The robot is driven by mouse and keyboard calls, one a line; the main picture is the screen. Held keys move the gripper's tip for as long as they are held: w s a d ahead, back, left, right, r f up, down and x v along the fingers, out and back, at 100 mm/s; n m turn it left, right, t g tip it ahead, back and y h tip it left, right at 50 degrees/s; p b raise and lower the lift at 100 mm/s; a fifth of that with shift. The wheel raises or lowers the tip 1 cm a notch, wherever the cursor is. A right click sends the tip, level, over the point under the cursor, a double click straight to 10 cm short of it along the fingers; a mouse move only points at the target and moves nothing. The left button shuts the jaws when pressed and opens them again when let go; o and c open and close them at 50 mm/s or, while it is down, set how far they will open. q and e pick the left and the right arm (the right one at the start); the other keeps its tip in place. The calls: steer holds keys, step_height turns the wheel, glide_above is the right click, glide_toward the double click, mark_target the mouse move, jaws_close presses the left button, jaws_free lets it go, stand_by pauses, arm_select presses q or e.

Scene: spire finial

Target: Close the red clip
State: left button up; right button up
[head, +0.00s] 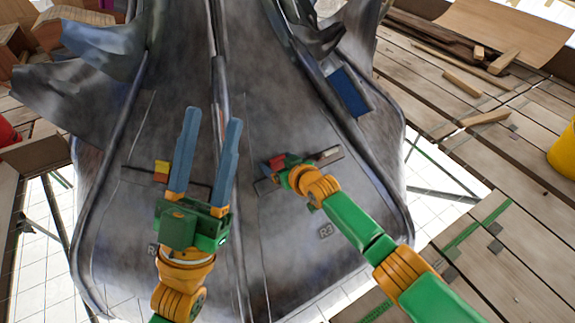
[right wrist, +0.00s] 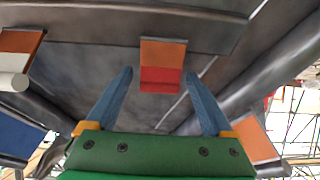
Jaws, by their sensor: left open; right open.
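In the right wrist view, a clip with an orange upper part and a red lower part (right wrist: 161,80) sits on the dark metal surface, framed between the tips of my right gripper (right wrist: 159,74). The gripper is open, and I cannot tell whether its fingers touch the clip. In the head view, a red patch (head: 278,161) shows at the end of my right arm, mostly hidden by the gripper. My left gripper (head: 212,117) is open and empty, its blue fingers pointing up over the metal skin. A small yellow and red piece (head: 161,172) lies just left of it.
The large grey metal spire skin (head: 290,240) has raised ribs and a blue panel (head: 348,92). Wooden planks (head: 520,240) with loose boards and a yellow bucket (head: 564,150) lie to the right. The right wrist view shows orange-and-white pieces at both sides and a blue panel (right wrist: 17,137).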

mark_target(278, 162)
steer(key=shift+p+v, duration=0.8)
steer(key=shift+p, duration=0.05)
arm_select(q)
steer(key=w+a+f+n+g+y+p, duration=0.1)
steer(key=w+f+g+y, duration=0.2)
steer(key=f+g, duration=0.45)
steer(key=w+a+f+n+g+y, duration=0.1)
steer(key=w+f+g+y, duration=0.25)
steer(key=f, duration=0.75)
arm_select(e)
steer(key=shift+s+d+r, duration=0.3)
steer(key=shift+s+r, duration=0.05)
steer(key=shift+s, duration=0.1)
steer(key=shift+s+d+r+p, duration=0.35)
steer(key=shift+s+p, duration=0.15)
steer(key=shift+p, duration=0.45)
arm_select(q)
steer(key=s+a+f+g+y+p, duration=0.1)
steer(key=s+a+f+g, duration=0.3)
steer(key=s+f+g, duration=0.8)
steer(key=s+f, duration=0.2)
steer(key=s, duration=0.1)
steer(key=shift+s+f+y+p, duration=0.15)
steer(key=shift+y+p, duration=0.2)
arm_select(e)
steer(key=shift+v, duration=1.05)
